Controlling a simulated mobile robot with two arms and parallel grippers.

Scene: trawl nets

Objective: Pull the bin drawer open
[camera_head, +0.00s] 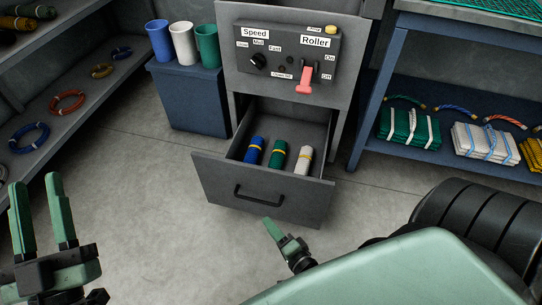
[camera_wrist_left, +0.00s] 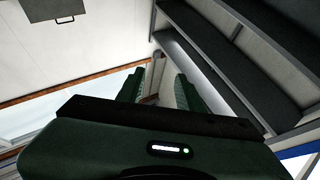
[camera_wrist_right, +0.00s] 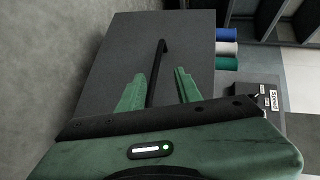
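The grey bin drawer (camera_head: 235,180) stands pulled out below the control panel, its inside showing. Its black bar handle (camera_head: 258,196) is on the front face. In the right wrist view the handle (camera_wrist_right: 157,72) shows between my open fingers, against the drawer front (camera_wrist_right: 112,65). My right gripper (camera_head: 271,226) is in front of and below the handle in the head view, apparently apart from it; it also shows in the right wrist view (camera_wrist_right: 160,90), open and empty. My left gripper (camera_head: 36,190) is open and empty at the lower left, far from the drawer.
Blue, green and white rolls (camera_head: 278,156) lie in the drawer. The control panel (camera_head: 286,52) has a red lever (camera_head: 306,78). Cups stand on a blue cabinet (camera_head: 190,100) at left. A shelf rack (camera_head: 70,95) and a blue bench (camera_head: 460,100) flank it. Floor is clear before the drawer.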

